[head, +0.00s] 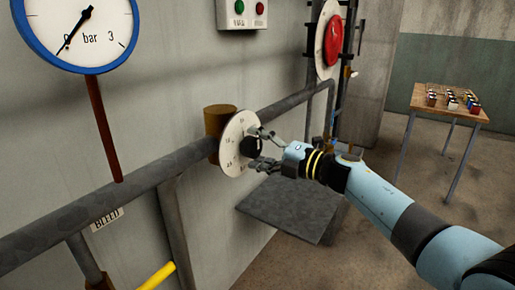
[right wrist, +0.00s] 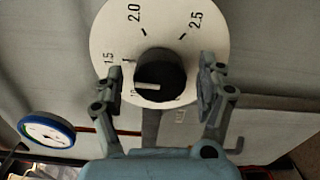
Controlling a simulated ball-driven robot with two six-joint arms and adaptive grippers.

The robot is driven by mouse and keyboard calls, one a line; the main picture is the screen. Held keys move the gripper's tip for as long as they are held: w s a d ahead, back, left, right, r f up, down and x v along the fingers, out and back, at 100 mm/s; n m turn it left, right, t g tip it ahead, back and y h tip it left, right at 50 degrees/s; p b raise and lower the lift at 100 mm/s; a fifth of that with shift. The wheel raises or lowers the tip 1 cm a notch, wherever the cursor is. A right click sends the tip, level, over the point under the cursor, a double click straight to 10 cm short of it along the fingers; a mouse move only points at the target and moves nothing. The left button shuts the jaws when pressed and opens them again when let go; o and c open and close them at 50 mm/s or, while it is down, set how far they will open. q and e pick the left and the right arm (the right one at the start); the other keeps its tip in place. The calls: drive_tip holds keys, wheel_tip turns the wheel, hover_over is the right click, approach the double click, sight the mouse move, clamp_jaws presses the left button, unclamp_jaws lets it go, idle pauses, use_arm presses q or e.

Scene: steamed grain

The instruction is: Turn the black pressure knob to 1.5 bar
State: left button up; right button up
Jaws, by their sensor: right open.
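The black pressure knob (head: 252,146) sits at the centre of a round white dial plate (head: 229,150) on the wall pipe. In the right wrist view the knob (right wrist: 172,72) carries a pale pointer line that points left, a little below the 1.5 mark. The dial (right wrist: 160,28) shows 1.5, 2.0 and 2.5; its lower marks are partly hidden. My right gripper (head: 263,149) is open, with one finger on each side of the knob; it also shows in the right wrist view (right wrist: 158,88), where gaps appear beside the knob. My left gripper is out of view.
A blue-rimmed gauge (head: 80,18) on the wall has its needle at the lower left. A grey pipe (head: 100,209) runs along the wall. A red handwheel (head: 333,41), a grey slab (head: 290,208) and a wooden table (head: 424,107) with small items stand farther right.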

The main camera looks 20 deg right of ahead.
drive_tip(key=v, duration=1.1)
drive_tip(key=shift+s+d, duration=0.25)
drive_tip(key=shift+s, duration=0.05)
